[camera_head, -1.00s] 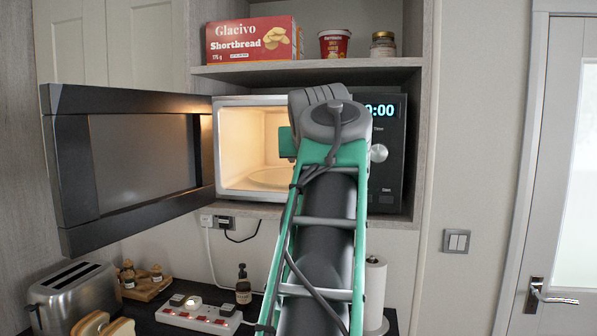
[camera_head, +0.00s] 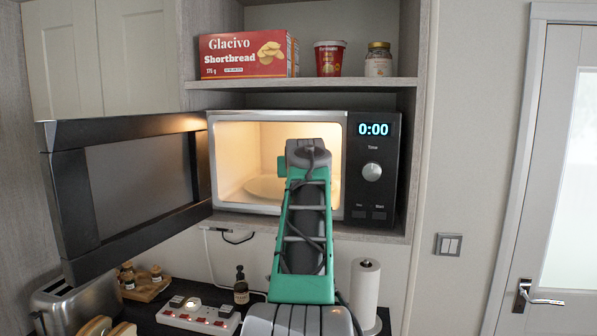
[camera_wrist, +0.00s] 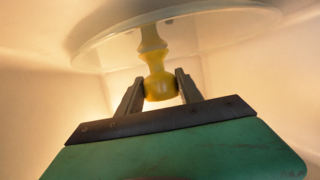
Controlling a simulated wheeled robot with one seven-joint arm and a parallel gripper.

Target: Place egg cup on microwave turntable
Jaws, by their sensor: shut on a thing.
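The yellow egg cup (camera_wrist: 157,84) is held between the two fingers of my gripper (camera_wrist: 158,88) in the wrist view. The gripper is inside the lit microwave (camera_head: 228,155), whose door (camera_head: 135,180) stands open to the left. The round pale turntable (camera_wrist: 215,28) fills the top of the wrist view, and one end of the egg cup overlaps it; I cannot tell whether they touch. In the head view the left part of the turntable (camera_head: 262,188) shows, while my arm hides the egg cup and the fingers.
The control panel (camera_head: 373,170) reads 0:00, right of the opening. A shelf above holds a shortbread box (camera_head: 243,56), a red tub (camera_head: 329,60) and a jar (camera_head: 378,60). Below are a power strip (camera_head: 198,316), a toaster (camera_head: 78,300) and a paper roll (camera_head: 364,290).

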